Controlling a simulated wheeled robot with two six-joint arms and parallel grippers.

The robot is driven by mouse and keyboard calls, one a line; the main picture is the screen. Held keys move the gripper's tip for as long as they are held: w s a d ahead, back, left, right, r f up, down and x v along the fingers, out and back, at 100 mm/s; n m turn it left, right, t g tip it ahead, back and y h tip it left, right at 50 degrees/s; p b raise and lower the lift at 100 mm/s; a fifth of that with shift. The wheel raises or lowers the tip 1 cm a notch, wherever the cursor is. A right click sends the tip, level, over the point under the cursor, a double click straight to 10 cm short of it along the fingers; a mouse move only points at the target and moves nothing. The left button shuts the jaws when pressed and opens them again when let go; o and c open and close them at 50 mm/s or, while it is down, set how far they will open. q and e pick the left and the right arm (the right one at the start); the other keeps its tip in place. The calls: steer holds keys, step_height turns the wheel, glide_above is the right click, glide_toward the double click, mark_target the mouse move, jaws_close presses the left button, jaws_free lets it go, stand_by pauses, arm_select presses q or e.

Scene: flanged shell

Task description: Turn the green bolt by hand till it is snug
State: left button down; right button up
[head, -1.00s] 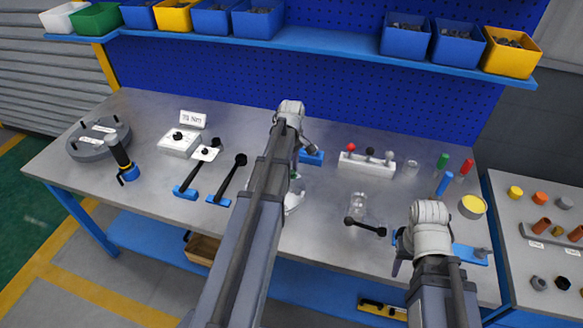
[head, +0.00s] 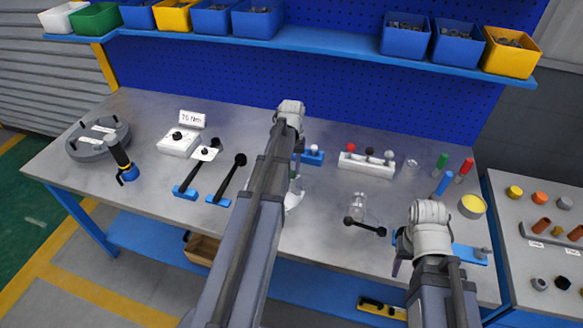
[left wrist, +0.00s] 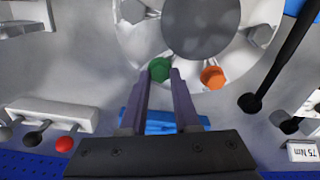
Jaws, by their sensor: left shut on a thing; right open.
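The green bolt (left wrist: 160,70) sits in the flange of the pale, round shell (left wrist: 135,45) in the left wrist view. My left gripper (left wrist: 162,76) is shut on the green bolt's head, one finger on each side. An orange bolt (left wrist: 212,77) sits in the flange to its right, apart from the fingers. Grey bolts (left wrist: 132,11) show elsewhere on the flange. In the head view my left arm hides most of the shell (head: 293,197) and the green bolt. My right gripper (head: 399,262) is open and empty near the table's front right; its fingers are partly hidden.
A white rack with coloured knobs (head: 366,166) and a blue block (head: 313,158) stand behind the shell. Long-handled black tools (head: 230,180) lie left of my left arm. A short black bar (head: 365,227) lies near my right gripper. Bins line the shelf above.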

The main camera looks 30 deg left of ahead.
mark_target(292, 172)
arm_select(q)
steer(key=m, duration=0.4)
steer(key=shift+w+m, duration=0.1)
steer(key=shift+m, duration=2.4)
steer(key=c, duration=0.6)
jaws_free()
steer(key=shift+c, duration=0.2)
steer(key=shift+r, duration=0.15)
step_height(292, 172, up, 8)
steer(key=p, duration=0.7)
steer(key=shift+f+p, duration=0.2)
steer(key=shift+p, duration=0.2)
